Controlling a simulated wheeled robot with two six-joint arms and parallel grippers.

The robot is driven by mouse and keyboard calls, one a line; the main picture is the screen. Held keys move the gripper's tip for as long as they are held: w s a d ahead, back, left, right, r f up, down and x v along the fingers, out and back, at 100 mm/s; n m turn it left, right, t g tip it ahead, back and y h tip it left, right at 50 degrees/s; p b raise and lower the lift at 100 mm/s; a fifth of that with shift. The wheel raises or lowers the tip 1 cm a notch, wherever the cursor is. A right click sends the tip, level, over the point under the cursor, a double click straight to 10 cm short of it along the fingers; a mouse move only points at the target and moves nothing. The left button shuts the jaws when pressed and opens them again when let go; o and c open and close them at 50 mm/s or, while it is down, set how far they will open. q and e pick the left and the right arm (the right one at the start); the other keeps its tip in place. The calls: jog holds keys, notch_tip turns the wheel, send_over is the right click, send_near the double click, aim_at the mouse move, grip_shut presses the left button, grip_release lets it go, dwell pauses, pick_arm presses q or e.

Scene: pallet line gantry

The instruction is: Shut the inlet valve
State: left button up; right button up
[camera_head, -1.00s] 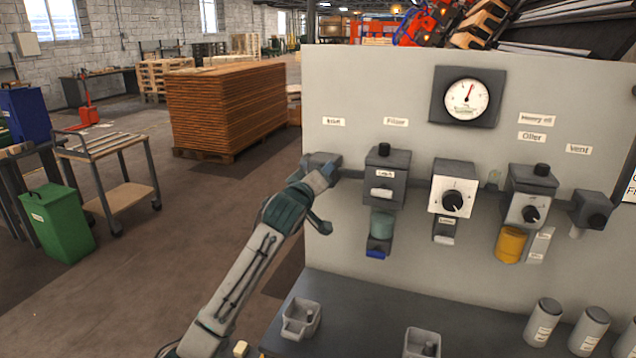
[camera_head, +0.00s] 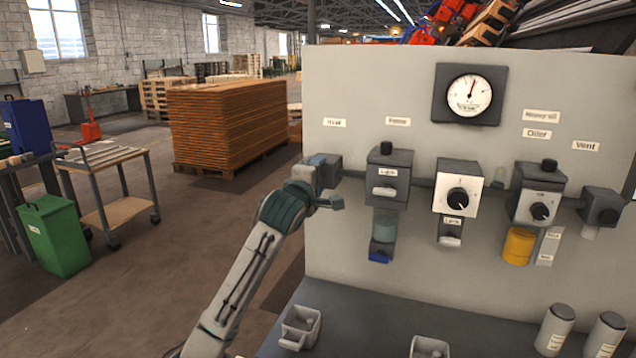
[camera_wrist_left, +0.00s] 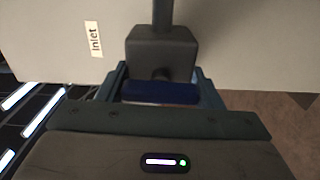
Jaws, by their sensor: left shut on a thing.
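The inlet valve is a grey block (camera_head: 330,170) at the left end of the grey panel, under the small inlet label (camera_head: 334,123). In the left wrist view its body (camera_wrist_left: 162,55) hangs on a dark pipe, with the label (camera_wrist_left: 95,39) beside it. My left gripper (camera_head: 318,168) is at the valve's left front. In the left wrist view the gripper (camera_wrist_left: 160,88) is shut on the blue valve handle (camera_wrist_left: 160,94), which lies crosswise between the fingers. The arm hides much of the handle in the head view. My right gripper is not in view.
To the right on the panel are the filter (camera_head: 388,178), a dial box (camera_head: 457,190), the oiler (camera_head: 538,195), the vent valve (camera_head: 602,207) and a pressure gauge (camera_head: 469,94). Small grey trays (camera_head: 300,327) and canisters (camera_head: 554,330) stand on the bench below.

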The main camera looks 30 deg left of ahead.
pick_arm(q)
jog(key=shift+n, duration=0.3)
dwell(0.4)
jog(key=o, duration=1)
jog(key=b+v, duration=0.3)
jog(key=v, duration=0.7)
jog(key=shift+s+d+b, duration=0.15)
jog(key=shift+s+b, duration=0.15)
jog(key=shift+s, duration=0.05)
jog(key=shift+f, duration=0.15)
